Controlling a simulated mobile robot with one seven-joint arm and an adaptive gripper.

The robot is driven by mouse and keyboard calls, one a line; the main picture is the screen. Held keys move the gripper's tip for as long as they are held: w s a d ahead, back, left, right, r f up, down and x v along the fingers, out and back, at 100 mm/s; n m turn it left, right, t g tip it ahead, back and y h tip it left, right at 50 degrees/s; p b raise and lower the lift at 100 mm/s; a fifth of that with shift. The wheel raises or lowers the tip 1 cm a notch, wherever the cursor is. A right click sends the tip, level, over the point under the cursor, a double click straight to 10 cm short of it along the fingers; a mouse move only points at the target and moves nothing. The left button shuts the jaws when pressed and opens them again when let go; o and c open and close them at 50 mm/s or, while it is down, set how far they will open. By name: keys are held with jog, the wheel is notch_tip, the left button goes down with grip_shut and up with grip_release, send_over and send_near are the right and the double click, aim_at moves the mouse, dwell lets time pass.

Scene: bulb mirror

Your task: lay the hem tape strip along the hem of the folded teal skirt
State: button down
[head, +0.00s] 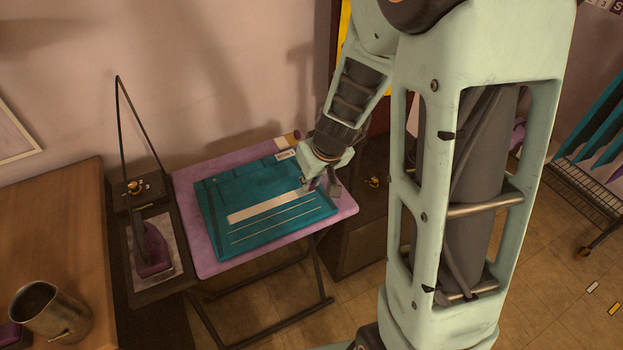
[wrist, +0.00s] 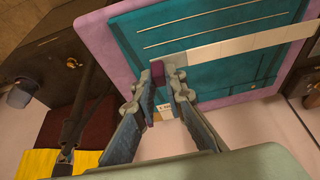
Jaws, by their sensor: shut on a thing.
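The folded teal skirt (head: 215,205) lies flat on a pink-purple board, with thin pale lines across it; it also shows in the wrist view (wrist: 135,37). The hem tape strip (head: 265,207), long and cream, extends over the skirt, slanting roughly alongside those lines. In the wrist view the strip (wrist: 235,47) runs right from my fingertips. My gripper (head: 314,184) is at the strip's right end in the head view. In the wrist view my gripper (wrist: 164,73) is shut on a dark purple piece at that end. I cannot tell whether the strip touches the cloth.
The pink-purple board (head: 183,190) stands on folding legs. Left of it is a dark stand with a purple iron (head: 152,250) and a tall cord arm. A wooden table (head: 60,235) with a metal mug (head: 48,312) is farther left. A dark cabinet (head: 355,235) stands right of the board.

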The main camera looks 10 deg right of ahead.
jog(key=shift+f+b, duration=3.2)
jog(key=shift+b, duration=0.25)
jog(key=shift+f+b, duration=0.3)
jog(key=shift+b, duration=0.1)
jog(key=c, duration=1.9)
grip_release()
jog(key=shift+r, duration=0.1)
jog(key=v, duration=0.7)
jog(key=shift+r, duration=0.15)
